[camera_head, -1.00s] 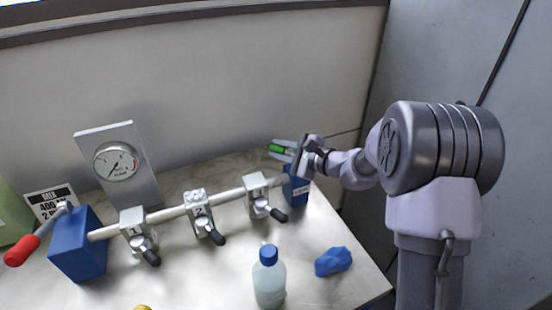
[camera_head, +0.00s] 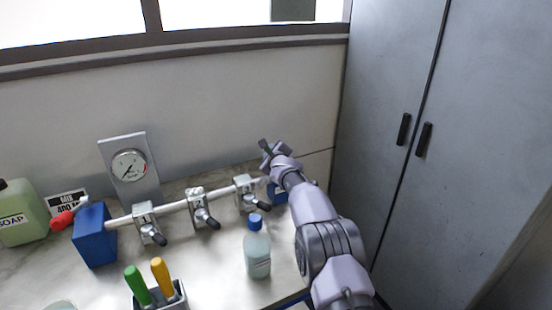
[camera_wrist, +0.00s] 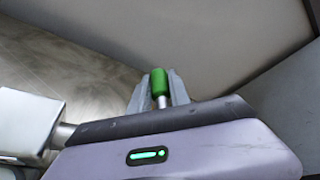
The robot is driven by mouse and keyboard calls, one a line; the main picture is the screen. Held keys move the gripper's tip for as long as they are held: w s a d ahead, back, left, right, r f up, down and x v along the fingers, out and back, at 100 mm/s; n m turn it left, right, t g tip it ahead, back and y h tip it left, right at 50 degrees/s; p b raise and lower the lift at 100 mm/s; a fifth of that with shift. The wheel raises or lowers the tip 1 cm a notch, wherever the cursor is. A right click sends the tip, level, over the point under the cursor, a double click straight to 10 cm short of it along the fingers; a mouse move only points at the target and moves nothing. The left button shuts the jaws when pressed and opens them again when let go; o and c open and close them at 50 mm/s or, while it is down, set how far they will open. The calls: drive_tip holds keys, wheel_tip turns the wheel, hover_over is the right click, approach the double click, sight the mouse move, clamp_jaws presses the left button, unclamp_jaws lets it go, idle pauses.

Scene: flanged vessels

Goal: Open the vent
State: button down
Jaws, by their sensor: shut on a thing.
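A green-tipped lever (camera_wrist: 158,84) on a thin metal stem stands between the two grey fingers of my gripper (camera_wrist: 158,92) in the wrist view. My gripper is shut on its grip. In the head view my gripper (camera_head: 268,152) is behind the right end of a white pipe (camera_head: 173,209), above a small blue block (camera_head: 276,193). The green lever is hidden there. Three numbered metal valves with black handles sit along the pipe: valve 1 (camera_head: 145,215), valve 2 (camera_head: 197,199) and a third valve (camera_head: 243,187).
A larger blue block (camera_head: 94,240) with a red-gripped lever (camera_head: 63,219) ends the pipe at left. A round gauge (camera_head: 129,165) stands behind. A blue-capped bottle (camera_head: 257,253), a holder with green and yellow handles (camera_head: 160,298) and soap (camera_head: 20,215) share the bench. A grey cabinet stands at right.

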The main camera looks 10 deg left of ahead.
drive_tip(key=shift+d+m+h+b, duration=0.15)
drive_tip(key=shift+m+h+b, duration=0.25)
drive_tip(key=shift+b, duration=0.15)
drive_tip(key=c, duration=1.2)
unclamp_jaws()
drive_tip(key=shift+w, duration=0.1)
